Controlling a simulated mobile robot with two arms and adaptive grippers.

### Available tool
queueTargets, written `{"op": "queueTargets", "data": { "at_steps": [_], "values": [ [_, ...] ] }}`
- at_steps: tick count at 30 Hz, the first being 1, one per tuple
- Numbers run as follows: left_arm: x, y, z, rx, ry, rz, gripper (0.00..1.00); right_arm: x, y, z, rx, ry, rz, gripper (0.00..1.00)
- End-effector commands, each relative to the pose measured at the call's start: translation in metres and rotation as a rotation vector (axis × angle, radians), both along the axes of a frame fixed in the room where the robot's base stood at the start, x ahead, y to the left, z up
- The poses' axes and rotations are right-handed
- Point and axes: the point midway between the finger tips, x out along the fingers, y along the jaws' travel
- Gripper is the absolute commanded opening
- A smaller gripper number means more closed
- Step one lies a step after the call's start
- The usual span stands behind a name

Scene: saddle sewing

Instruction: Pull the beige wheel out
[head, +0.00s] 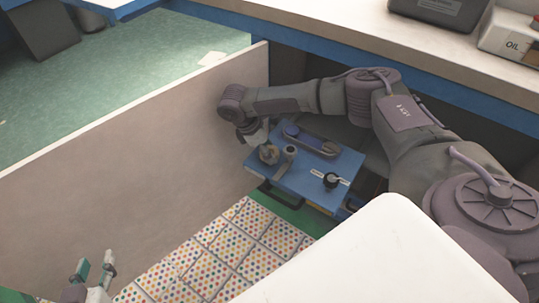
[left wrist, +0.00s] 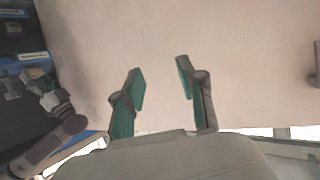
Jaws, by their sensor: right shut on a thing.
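The beige wheel (head: 269,154) is at the left end of the top of a blue box (head: 308,190). My right gripper (head: 262,143) reaches down to it from above and is shut on it, covering part of it. I cannot tell how far the wheel stands out from the box. My left gripper (head: 95,275) is at the lower left of the head view, well away from the box. In the left wrist view it (left wrist: 160,88) is open and empty, with its green-padded fingers apart in front of a plain beige panel.
The box also bears a grey post (head: 290,152), a dark handle piece (head: 312,140) and a black knob (head: 331,180). A tall beige panel (head: 130,145) stands at the left. A workbench (head: 330,22) runs behind. Dotted mats (head: 215,250) cover the floor in front.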

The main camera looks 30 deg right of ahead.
Motion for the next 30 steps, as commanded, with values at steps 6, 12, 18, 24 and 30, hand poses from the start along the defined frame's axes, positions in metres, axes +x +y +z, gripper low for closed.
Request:
{"op": "queueTargets", "data": {
  "at_steps": [6, 12, 18, 24, 30],
  "values": [
    [-0.004, 0.002, -0.005, 0.008, 0.035, 0.002, 0.40, 0.000, 0.000, 0.001, 0.000, 0.000, 0.000, 0.19],
    [-0.007, 0.004, -0.010, 0.016, 0.067, 0.004, 0.40, 0.000, 0.000, 0.002, 0.000, 0.000, 0.000, 0.19],
    [-0.011, 0.005, -0.014, 0.023, 0.098, 0.007, 0.40, 0.000, 0.000, 0.003, 0.000, 0.000, 0.000, 0.19],
    [-0.015, 0.007, -0.019, 0.030, 0.130, 0.009, 0.40, 0.000, 0.000, 0.004, 0.000, 0.000, 0.000, 0.19],
    [-0.019, 0.009, -0.023, 0.038, 0.163, 0.012, 0.40, 0.000, 0.000, 0.005, 0.000, 0.000, 0.000, 0.19]
  ]
}}
